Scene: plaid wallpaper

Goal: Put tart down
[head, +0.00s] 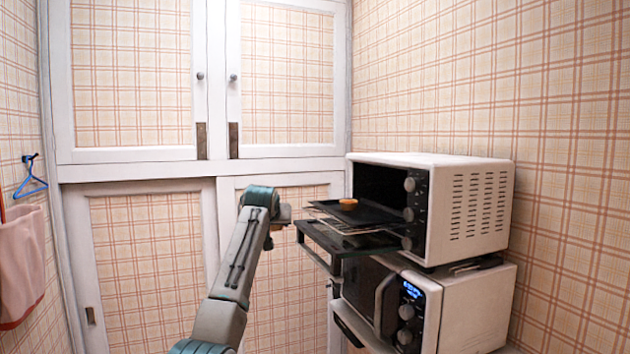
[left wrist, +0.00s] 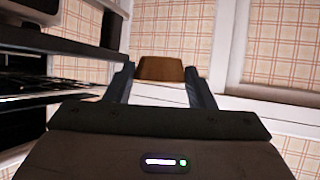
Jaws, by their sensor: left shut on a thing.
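My left gripper (head: 281,216) is shut on a brown tart (left wrist: 160,69), which shows between the two fingers in the left wrist view. The gripper is just left of the open oven (head: 467,212), near the outer end of its pulled-out rack (head: 343,226). The held tart is small and partly hidden by the gripper in the head view. Another orange-brown tart (head: 348,203) sits on the black tray (head: 372,214) at the oven mouth. My right gripper is not in view.
The oven's door (head: 318,247) is folded down beneath the rack. A microwave (head: 478,305) with a lit blue display stands under the oven. White cupboards (head: 130,168) line the back wall. A pink cloth (head: 20,265) and a blue hanger (head: 30,177) hang at the left.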

